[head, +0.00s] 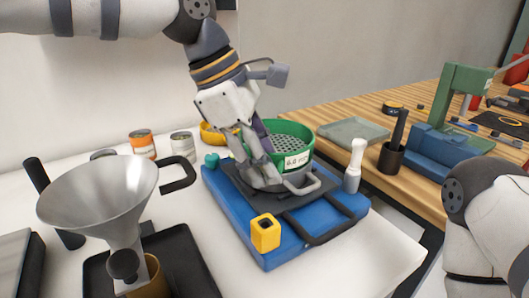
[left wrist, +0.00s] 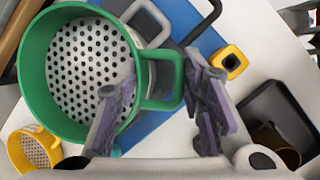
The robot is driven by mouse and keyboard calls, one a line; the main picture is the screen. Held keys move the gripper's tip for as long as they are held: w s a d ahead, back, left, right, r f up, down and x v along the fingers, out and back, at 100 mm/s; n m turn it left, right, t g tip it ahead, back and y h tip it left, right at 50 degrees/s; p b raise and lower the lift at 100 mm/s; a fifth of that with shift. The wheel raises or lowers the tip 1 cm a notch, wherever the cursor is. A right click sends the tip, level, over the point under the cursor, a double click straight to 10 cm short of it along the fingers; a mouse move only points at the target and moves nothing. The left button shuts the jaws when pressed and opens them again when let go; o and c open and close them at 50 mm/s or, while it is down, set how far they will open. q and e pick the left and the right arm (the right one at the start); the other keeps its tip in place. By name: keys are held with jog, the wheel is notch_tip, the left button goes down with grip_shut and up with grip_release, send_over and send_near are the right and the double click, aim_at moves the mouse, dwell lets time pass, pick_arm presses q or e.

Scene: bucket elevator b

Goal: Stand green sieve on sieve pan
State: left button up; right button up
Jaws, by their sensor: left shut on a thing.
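The green sieve (head: 308,137) has a perforated grey floor and a white size label. It also fills the left part of the left wrist view (left wrist: 35,75), where its green handle (left wrist: 176,90) lies between my fingers. My left gripper (head: 260,160) is shut on that handle. The metal sieve pan (head: 268,183), with a grey loop handle (head: 304,186), is on the dark plate of the blue base (head: 265,245), below and in front of the sieve. My gripper and the sieve hide much of it. I cannot tell whether the sieve touches the pan. My right gripper is out of view.
A yellow square piece (head: 265,233) is at the base's front corner. A white-handled tool (head: 354,165) stands right of the sieve. A yellow sieve (head: 212,133) is behind. A large metal funnel (head: 100,195) and black tray (head: 190,265) are at left. A wooden bench (head: 345,110) is behind right.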

pick_arm(q)
jog(key=o, duration=1.3)
jog(key=shift+c, duration=0.2)
jog(key=shift+r, duration=0.1)
jog(key=w+v, duration=0.1)
jog(key=v, duration=1.1)
jog(key=shift+s+r, duration=0.5)
